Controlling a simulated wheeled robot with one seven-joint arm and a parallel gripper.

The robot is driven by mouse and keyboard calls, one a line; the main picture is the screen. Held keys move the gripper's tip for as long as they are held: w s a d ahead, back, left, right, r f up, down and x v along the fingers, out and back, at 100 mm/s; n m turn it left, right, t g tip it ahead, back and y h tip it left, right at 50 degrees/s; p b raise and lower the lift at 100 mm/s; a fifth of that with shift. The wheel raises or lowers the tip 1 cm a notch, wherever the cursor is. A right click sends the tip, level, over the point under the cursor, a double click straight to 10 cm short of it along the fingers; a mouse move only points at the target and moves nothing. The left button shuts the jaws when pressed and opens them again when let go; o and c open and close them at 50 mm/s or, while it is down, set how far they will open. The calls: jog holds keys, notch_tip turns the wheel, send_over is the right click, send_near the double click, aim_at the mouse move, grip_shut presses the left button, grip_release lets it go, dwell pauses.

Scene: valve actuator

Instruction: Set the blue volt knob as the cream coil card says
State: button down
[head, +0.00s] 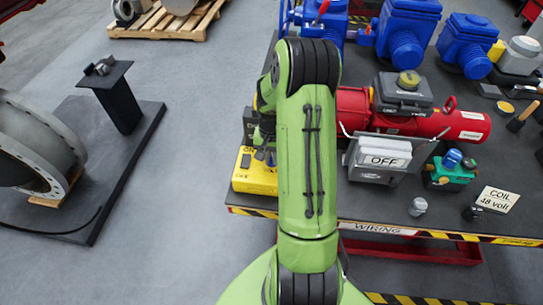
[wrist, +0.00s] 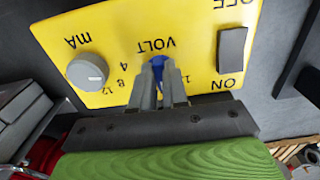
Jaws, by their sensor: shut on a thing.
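The blue volt knob (wrist: 157,63) sits on a yellow box, under the upside-down word VOLT in the wrist view. My gripper (wrist: 158,80) is shut on the knob, one finger on each side. The fingers cover most of the knob and part of its scale, so its pointer and setting cannot be read. The cream coil card (head: 497,199) lies at the right of the bench in the head view and reads "COIL 48 volt". The yellow box (head: 255,178) shows at the bench's left edge, partly behind my arm.
A grey mA knob (wrist: 87,72) with numbers beside it and a dark ON/OFF switch (wrist: 231,49) flank the volt knob.

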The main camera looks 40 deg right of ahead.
jog(key=shift+m, duration=0.4)
jog(key=m+b, duration=0.1)
jog(key=m, duration=0.3)
jog(key=shift+w+b, duration=0.15)
jog(key=shift+b, duration=0.2)
jog(key=m+b, duration=0.1)
jog(key=m, duration=0.4)
jog(key=shift+w, duration=0.1)
dwell(0.3)
jog(key=c, duration=1.1)
grip_release()
jog(key=shift+c, duration=0.2)
notch_tip(320, 180, up, 16)
jog(key=p, duration=0.2)
jog(key=shift+f, duration=0.1)
